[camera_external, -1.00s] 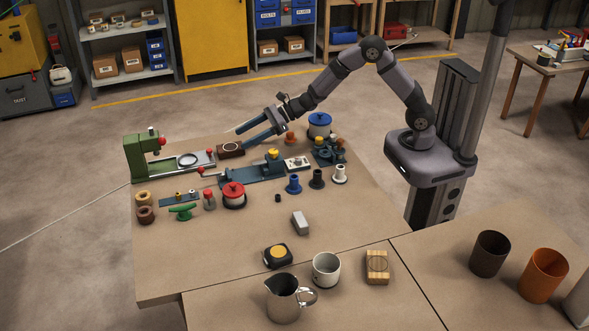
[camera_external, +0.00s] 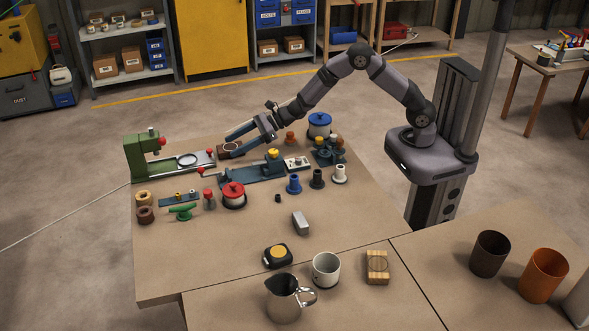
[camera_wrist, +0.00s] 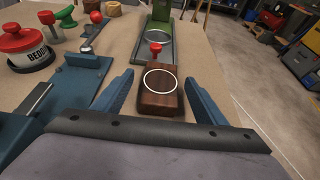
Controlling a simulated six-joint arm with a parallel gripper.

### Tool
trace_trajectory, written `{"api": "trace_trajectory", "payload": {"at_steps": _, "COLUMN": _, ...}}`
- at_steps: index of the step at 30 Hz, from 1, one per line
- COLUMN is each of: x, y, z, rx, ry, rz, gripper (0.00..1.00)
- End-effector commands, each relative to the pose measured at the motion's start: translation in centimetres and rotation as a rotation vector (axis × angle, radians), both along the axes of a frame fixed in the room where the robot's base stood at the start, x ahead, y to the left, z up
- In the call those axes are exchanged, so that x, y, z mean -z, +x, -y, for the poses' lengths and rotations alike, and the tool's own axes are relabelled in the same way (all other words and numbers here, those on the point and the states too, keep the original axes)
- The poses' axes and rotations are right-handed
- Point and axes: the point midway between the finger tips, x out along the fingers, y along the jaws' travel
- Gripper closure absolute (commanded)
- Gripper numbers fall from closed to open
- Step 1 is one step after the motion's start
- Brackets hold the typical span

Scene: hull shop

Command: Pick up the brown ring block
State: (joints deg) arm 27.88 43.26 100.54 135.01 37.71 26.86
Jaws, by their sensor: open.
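The brown ring block (camera_wrist: 163,103) is a dark wooden block with a white ring on its top. In the wrist view it lies between the two blue fingers of my gripper (camera_wrist: 160,86), with a visible gap on each side. In the external view my gripper (camera_external: 232,143) is at the far side of the table, and its fingers straddle the block (camera_external: 231,150), which they partly hide. My gripper is open and does not hold the block.
A green press (camera_external: 146,157) with a grey bed (camera_external: 195,160) stands just left of the block. A blue fixture (camera_external: 252,174) and a red-lidded pot (camera_external: 233,195) are nearer. A blue-topped spool (camera_external: 320,125) stands to the right. The table's near left (camera_external: 190,245) is clear.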

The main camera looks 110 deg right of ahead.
Motion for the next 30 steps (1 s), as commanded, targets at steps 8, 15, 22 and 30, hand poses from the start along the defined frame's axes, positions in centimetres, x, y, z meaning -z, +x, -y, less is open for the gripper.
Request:
{"api": "trace_trajectory", "payload": {"at_steps": 8, "x": 0.8, "y": 2.5, "z": 0.1, "rx": 0.0, "ry": 0.001, "rz": 0.0, "gripper": 0.34}}
{"api": "trace_trajectory", "payload": {"at_steps": 15, "x": 1.0, "y": 2.9, "z": 0.1, "rx": 0.001, "ry": 0.001, "rz": 0.0, "gripper": 0.34}}
{"api": "trace_trajectory", "payload": {"at_steps": 22, "x": 1.0, "y": 2.9, "z": 0.1, "rx": 0.0, "ry": 0.001, "rz": 0.0, "gripper": 0.65}}
{"api": "trace_trajectory", "payload": {"at_steps": 30, "x": 1.0, "y": 2.9, "z": 0.1, "rx": 0.0, "ry": 0.0, "rz": 0.002, "gripper": 0.81}}
